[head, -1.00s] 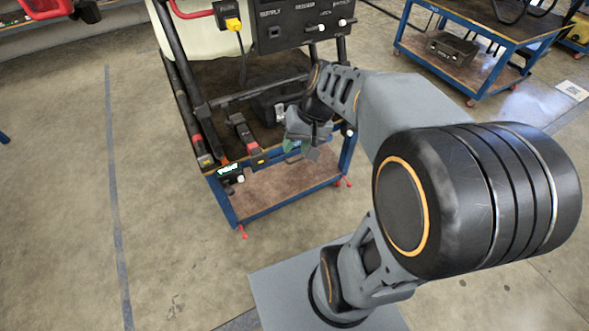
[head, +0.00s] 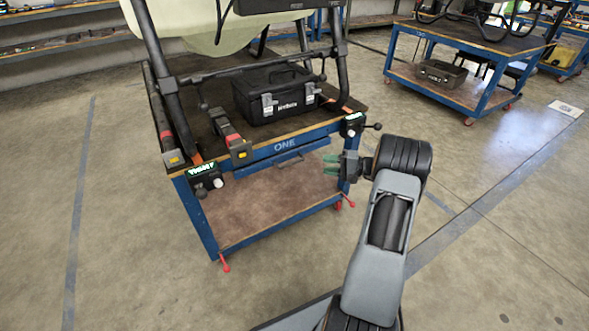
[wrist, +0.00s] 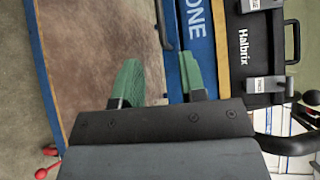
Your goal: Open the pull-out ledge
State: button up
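The blue front marked ONE (head: 285,145) runs under the top of the near cart. In the wrist view the ONE front (wrist: 219,30) stands on end, with the dark end of the handle (wrist: 160,22) beyond the fingertips. My gripper (head: 326,165) is near the cart's right front corner, right of the handle. Its green fingers (wrist: 158,72) are apart with nothing held between them. I cannot tell whether they touch the cart.
A black toolbox (head: 275,95) sits on the cart top among the drone's black legs. Black control boxes (head: 205,178) and (head: 353,125) with knobs stick out at both front corners. The lower shelf (head: 265,210) is empty. Open floor lies in front and at right.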

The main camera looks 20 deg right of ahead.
aim_at(294, 163)
jog(key=b+x, duration=0.3)
jog(key=x, duration=0.9)
jog(key=shift+w+a, duration=0.2)
jog(key=shift+a, duration=0.1)
grip_shut()
